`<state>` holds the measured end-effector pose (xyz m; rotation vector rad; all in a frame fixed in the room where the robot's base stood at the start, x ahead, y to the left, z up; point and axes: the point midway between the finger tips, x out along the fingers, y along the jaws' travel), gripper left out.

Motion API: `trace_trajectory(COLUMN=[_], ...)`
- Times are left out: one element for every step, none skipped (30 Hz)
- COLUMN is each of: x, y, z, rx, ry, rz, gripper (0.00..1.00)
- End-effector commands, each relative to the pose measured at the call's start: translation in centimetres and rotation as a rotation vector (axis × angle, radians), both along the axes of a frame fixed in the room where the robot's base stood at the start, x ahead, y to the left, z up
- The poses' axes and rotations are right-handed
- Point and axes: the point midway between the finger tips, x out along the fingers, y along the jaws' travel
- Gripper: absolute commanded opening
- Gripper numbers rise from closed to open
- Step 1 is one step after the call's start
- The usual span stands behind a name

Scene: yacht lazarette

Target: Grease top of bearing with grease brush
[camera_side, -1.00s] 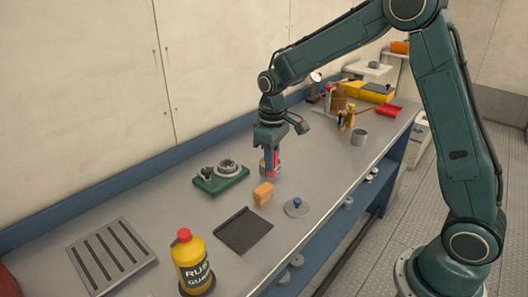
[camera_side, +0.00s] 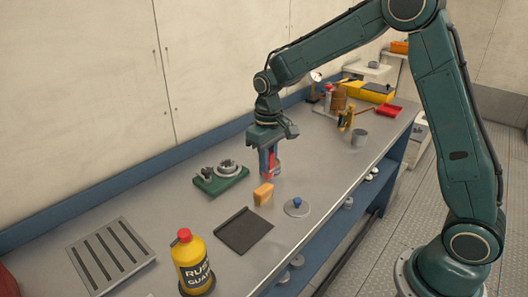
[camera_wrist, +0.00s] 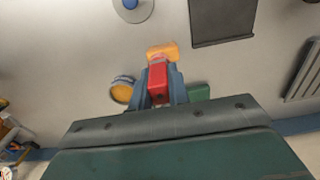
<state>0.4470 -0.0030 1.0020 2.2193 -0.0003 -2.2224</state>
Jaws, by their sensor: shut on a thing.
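My gripper (camera_side: 269,160) is pointed down over the middle of the bench. A round blue-rimmed tin with yellow-orange contents (camera_wrist: 122,89) stands beside the fingers in the wrist view. In the side view the fingers partly cover it. The bearing (camera_side: 229,167) is a grey metal ring on a green base (camera_side: 221,187), left of my gripper and apart from it. In the wrist view only part of the green base (camera_wrist: 199,92) shows behind the fingers.
A yellow bottle (camera_side: 193,266) and a slotted plate (camera_side: 110,252) are nearer. A grey cup (camera_side: 359,137) and several tools stand farther back.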

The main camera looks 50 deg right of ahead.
Motion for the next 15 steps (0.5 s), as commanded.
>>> trace_trajectory(x=[0.8,1.2,1.8,2.3,2.8,3.5,4.0,4.5,5.1,5.6,6.1,6.7,7.2,7.6,8.2], y=[-0.1,-0.2,-0.2,-0.3,-0.4,-0.5,-0.5,-0.6,-0.7,-0.8,-0.9,-1.0,-1.1,-1.2,-1.3], z=[0.1,0.2,0.3,0.5,0.6,0.7,0.8,0.9,1.1,1.2,1.3,1.5,1.6,1.7,1.9], rx=[0.000,0.000,0.000,0.000,0.000,0.000,0.000,0.000,0.000,0.000,0.000,0.000,0.000,0.000,0.000], ry=[-0.001,-0.002,-0.001,-0.002,-0.002,-0.002,-0.002,-0.001,-0.002,-0.002,-0.001,-0.002,-0.001,-0.002,-0.002], rz=[0.000,0.000,-0.001,-0.001,-0.001,-0.001,-0.001,-0.001,-0.001,-0.001,-0.001,-0.001,-0.001,-0.001,-0.002], gripper=[0.00,0.00,0.00,0.00,0.00,0.00,0.00,0.00,0.00,0.00,0.00,0.00,0.00,0.00,0.00])
